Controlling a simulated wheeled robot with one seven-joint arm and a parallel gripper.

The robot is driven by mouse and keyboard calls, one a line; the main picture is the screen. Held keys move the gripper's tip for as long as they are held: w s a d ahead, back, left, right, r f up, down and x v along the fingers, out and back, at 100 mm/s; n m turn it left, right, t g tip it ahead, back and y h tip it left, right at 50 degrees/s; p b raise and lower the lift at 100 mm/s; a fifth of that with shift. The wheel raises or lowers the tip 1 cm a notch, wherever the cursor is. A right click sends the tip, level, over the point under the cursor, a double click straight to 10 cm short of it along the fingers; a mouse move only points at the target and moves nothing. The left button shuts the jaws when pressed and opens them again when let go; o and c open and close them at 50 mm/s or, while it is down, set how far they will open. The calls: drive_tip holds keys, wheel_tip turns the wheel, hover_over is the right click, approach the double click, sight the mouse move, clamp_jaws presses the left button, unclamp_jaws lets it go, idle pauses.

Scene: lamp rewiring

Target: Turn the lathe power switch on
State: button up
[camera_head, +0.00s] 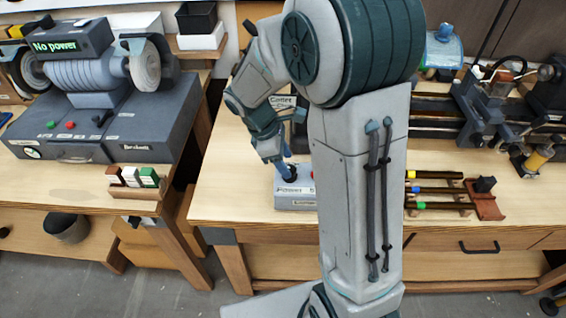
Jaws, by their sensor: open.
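A small grey switch box (294,198) with a partly readable label sits near the front edge of the right workbench. A dark knob (291,178) is on its top, and a bit of red shows at its right side, beside my arm. My gripper (284,166) points down at the knob and is open. Its fingertips are at or just above the knob; I cannot tell if they touch it. The lathe (487,105) stands at the back right of the same bench, partly hidden by my arm. My arm also hides the right part of the box.
A grinder (88,75) with a "No power" sign (60,40) stands on the left bench, with a rack of small blocks (135,177) at its front. Several coloured-tipped tools (435,190) lie on a rack right of my arm. Bare bench top lies left of the box.

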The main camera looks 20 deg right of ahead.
drive_tip(key=shift+x, duration=0.9)
drive_tip(key=shift+c, duration=0.3)
